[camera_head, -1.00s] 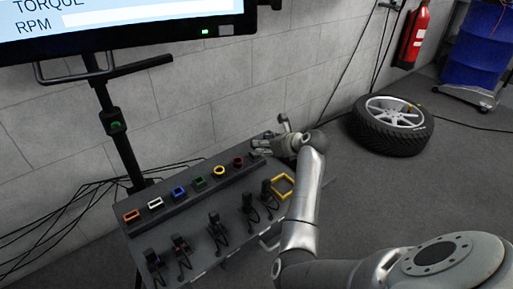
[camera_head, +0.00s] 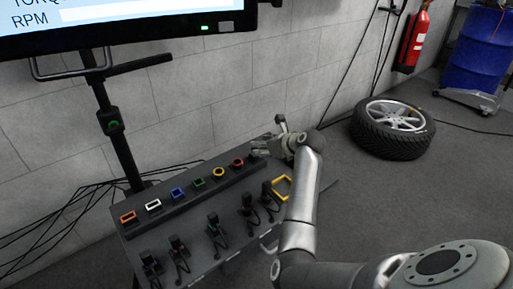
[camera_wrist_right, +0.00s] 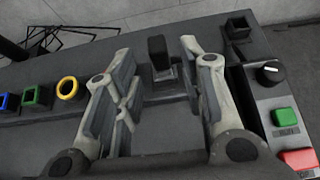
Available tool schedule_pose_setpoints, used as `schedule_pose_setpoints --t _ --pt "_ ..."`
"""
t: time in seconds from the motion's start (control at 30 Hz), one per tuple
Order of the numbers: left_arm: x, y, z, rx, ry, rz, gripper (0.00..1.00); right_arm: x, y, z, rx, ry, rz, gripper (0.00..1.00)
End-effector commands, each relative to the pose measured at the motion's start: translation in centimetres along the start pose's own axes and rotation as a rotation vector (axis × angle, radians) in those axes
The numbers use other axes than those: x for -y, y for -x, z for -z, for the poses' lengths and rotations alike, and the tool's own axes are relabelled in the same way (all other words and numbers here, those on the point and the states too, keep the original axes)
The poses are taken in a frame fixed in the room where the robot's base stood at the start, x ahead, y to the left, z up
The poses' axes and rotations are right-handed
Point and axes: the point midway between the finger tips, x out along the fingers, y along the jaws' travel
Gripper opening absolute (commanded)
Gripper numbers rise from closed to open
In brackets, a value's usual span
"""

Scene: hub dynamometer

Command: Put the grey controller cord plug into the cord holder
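A dark grey plug-like block (camera_wrist_right: 158,50) stands upright on the panel in the right wrist view; I take it for the grey controller cord plug. My right gripper (camera_wrist_right: 155,62) is open, with one finger on each side of the block and visible gaps between. A black square holder (camera_wrist_right: 237,27) stands behind the right finger; it may be the cord holder. In the head view my right gripper (camera_head: 259,149) is at the far right end of the panel and hides the plug there. My left gripper is not in view.
Coloured holders line the panel, including a yellow ring (camera_head: 219,173) and a green square (camera_head: 199,183). Several black plugs with cords (camera_head: 213,226) stand in front. A black knob (camera_wrist_right: 269,73), green button (camera_wrist_right: 285,117) and red button (camera_wrist_right: 299,159) are right of my gripper.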

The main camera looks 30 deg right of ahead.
Motion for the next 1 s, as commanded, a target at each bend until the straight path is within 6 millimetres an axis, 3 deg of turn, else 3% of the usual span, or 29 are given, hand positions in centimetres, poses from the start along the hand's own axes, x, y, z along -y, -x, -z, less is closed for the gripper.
schedule_pose_setpoints --t 0.23,0.4,0.6,1.0 --pt "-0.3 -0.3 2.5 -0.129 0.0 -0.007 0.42 0.0 -0.7 0.0 -0.001 -0.001 -0.001 0.38" --pt "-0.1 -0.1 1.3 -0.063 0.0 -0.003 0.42 -0.1 -2.5 -0.1 -0.001 -0.001 -0.002 0.38" --pt "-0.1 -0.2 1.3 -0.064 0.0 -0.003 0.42 0.0 -4.0 -0.1 0.0 0.0 0.0 0.38" --pt "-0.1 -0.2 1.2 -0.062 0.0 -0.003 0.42 0.0 -4.4 0.0 0.0 0.001 0.001 0.38"
